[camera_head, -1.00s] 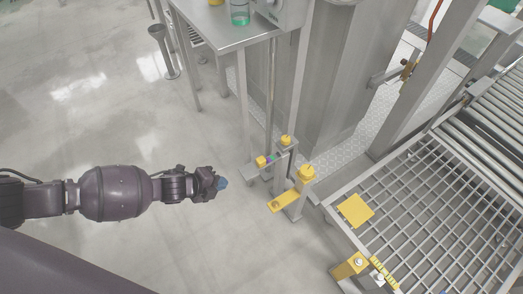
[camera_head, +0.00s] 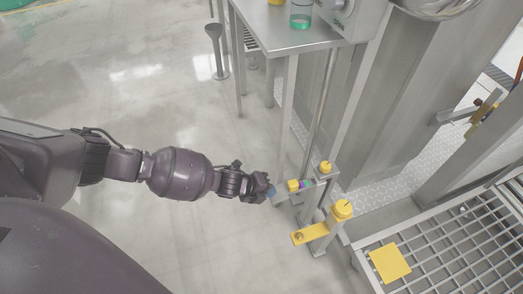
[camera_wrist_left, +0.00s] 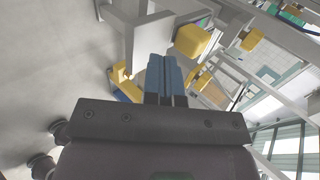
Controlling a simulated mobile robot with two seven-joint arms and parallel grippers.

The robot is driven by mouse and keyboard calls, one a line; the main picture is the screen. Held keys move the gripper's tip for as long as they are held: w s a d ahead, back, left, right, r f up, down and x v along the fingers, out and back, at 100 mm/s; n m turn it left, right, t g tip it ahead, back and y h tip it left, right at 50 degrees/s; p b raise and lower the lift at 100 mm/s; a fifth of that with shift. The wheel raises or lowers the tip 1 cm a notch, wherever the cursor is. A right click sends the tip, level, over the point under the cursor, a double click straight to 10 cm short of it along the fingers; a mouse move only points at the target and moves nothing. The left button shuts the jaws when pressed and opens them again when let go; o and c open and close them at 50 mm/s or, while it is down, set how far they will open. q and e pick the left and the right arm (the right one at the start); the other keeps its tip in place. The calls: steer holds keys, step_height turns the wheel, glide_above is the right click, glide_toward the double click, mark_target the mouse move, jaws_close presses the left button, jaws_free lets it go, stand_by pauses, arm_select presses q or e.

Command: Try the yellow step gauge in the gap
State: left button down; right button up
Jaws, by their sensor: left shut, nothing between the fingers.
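My left gripper (camera_head: 271,190) is shut and empty. Its blue fingers (camera_wrist_left: 165,75) are together in the left wrist view. A small yellow block (camera_head: 293,185) with purple and teal bands beside it sits on a metal bracket just right of the fingertips. A yellow block (camera_wrist_left: 193,40) shows close ahead of the fingers in the wrist view, apart from them as far as I can see. I cannot tell for sure which yellow piece is the step gauge, and no gap shows clearly. My right gripper is not in view.
Yellow caps (camera_head: 326,167) and (camera_head: 341,208) top nearby metal posts. A flat yellow bar (camera_head: 310,234) sticks out low to the left. A yellow plate (camera_head: 390,263) lies on the roller-side grating (camera_head: 440,250). A steel table (camera_head: 275,28) stands behind. Open floor lies left.

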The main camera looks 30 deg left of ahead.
mark_target(288, 188)
arm_select(q)
steer(key=shift+w+d+b, duration=0.25)
steer(key=shift+w+d, duration=0.4)
steer(key=shift+w, duration=0.2)
steer(key=shift+w+d+b, duration=0.2)
steer(key=shift+w+d, duration=0.45)
steer(key=shift+w, duration=0.15)
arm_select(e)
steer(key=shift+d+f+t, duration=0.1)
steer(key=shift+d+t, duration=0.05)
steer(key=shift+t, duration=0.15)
